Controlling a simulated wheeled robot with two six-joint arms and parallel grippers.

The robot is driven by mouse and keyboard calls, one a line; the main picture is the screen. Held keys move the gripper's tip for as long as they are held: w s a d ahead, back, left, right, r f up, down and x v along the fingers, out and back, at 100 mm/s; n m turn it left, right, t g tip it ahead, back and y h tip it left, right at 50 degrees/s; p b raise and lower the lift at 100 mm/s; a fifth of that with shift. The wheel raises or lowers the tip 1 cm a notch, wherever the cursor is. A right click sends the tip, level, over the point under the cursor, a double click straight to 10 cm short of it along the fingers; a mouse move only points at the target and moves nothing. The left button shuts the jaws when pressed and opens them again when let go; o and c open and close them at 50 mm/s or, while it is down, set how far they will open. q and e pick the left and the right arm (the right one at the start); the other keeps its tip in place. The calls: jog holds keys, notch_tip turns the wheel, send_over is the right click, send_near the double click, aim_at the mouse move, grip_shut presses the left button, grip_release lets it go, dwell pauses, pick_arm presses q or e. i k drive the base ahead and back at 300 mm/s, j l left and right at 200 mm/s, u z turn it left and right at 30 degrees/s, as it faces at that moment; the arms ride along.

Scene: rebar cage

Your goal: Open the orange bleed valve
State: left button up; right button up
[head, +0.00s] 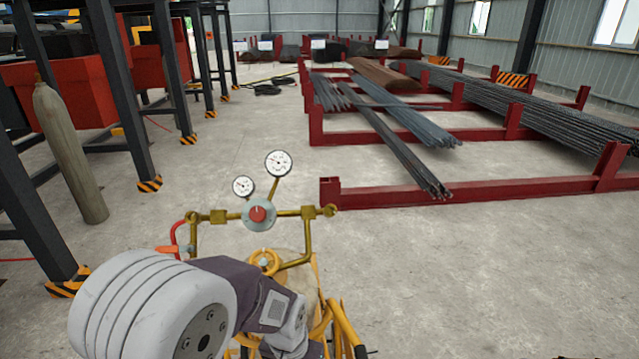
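A brass gas manifold (308,238) with a round regulator and red centre knob (257,214) stands in the lower middle of the head view. A small orange handle (173,250), which looks like the bleed valve, sits at its left end by a red hose (178,232). A yellow handwheel (265,261) is below the regulator on a cylinder top. My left arm crosses the bottom, just below the orange handle, and partly covers the cylinder and its yellow frame. Its fingertips do not show. My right gripper does not show.
Two white dial gauges (278,163) rise above the regulator. A grey gas cylinder (70,152) stands at left near dark steel legs with striped feet. Red racks (470,193) hold rebar bundles at right. The concrete floor between is open.

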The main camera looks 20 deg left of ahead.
aim_at(164, 250)
jog(key=u, duration=1.85)
